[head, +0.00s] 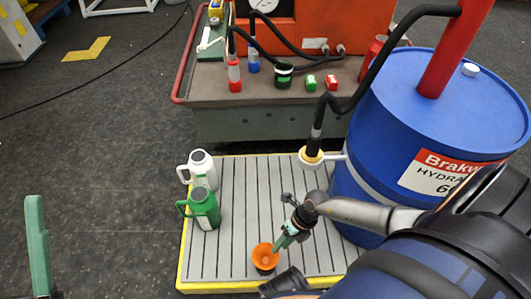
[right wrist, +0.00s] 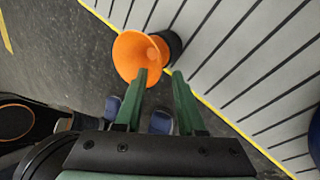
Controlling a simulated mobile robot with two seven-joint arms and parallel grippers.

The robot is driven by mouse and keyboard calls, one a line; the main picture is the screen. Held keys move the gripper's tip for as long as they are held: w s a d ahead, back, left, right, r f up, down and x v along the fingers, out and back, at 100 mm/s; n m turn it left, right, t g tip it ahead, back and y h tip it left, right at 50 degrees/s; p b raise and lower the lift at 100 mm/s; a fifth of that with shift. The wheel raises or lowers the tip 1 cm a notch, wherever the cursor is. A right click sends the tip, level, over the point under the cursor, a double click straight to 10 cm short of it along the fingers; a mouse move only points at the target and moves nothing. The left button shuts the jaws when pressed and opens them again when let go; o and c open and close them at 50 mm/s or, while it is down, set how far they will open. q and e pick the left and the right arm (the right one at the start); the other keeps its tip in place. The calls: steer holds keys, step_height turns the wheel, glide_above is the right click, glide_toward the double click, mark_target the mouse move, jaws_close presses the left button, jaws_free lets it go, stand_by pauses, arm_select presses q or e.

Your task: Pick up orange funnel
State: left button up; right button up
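The orange funnel (head: 265,253) is at the front of the slatted platform, its wide mouth facing up, with a dark part below it. In the right wrist view the funnel (right wrist: 134,57) lies just beyond the fingertips, with a dark round part (right wrist: 172,45) beside it. My right gripper (head: 279,245) is beside the funnel's rim in the head view. Of my left gripper, a green finger (head: 38,245) shows at the lower left, away from the platform.
A white jug (head: 200,166) and a green jug (head: 204,208) stand on the platform's left side. A large blue drum (head: 420,110) stands at the right, with a black hose nozzle (head: 316,135) beside it. A workbench (head: 260,125) stands behind. The floor at left is mostly clear.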

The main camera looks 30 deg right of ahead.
mark_target(266, 260)
steer(key=b+x, duration=0.3)
steer(key=x, duration=0.2)
steer(key=shift+w, duration=0.1)
steer(key=shift+r, duration=0.15)
steer(key=c, duration=0.6)
stand_by(0.9)
